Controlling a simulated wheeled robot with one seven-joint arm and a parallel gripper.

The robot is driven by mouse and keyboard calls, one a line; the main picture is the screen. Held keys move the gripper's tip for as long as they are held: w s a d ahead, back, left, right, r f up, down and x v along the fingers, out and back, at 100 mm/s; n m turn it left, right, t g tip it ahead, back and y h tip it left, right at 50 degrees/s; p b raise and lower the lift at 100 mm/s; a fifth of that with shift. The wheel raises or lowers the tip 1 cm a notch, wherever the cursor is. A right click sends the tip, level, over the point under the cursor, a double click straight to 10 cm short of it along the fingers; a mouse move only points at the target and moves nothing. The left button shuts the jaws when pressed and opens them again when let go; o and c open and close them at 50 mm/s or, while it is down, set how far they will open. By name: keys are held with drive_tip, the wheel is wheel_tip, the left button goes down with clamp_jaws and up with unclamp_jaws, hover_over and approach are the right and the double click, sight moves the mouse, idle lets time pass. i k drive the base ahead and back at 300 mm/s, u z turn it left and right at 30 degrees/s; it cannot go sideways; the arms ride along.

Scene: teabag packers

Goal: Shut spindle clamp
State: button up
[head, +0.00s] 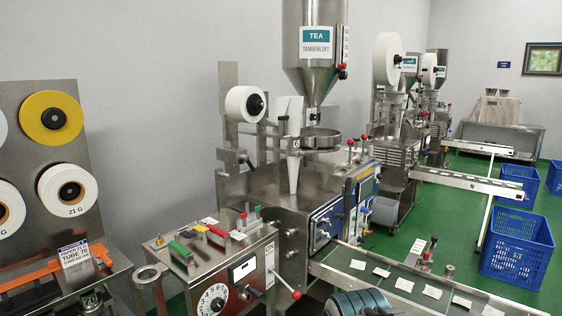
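The nearest teabag packer carries a white paper reel (240,104) on a spindle at its upper left. A dark hub with a small knob (256,103) sits at the reel's centre and may be the spindle clamp. At this size I cannot tell whether it is open or shut. A red-knobbed lever (294,294) sticks out at the right of the control box (225,270). My gripper cannot be made out in this view. A dark ribbed round part at the bottom edge may belong to my arm.
A slanted rack (90,120) with yellow and white reels stands at left. A conveyor (335,275) with several white packets runs along the lower right. Blue crates (517,240) stand on the green floor at right. More packers stand behind. Open floor (400,238) lies beyond the conveyor.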

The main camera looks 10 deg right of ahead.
sight(244, 157)
drive_tip(key=i, duration=1.3)
drive_tip(key=u, duration=0.7)
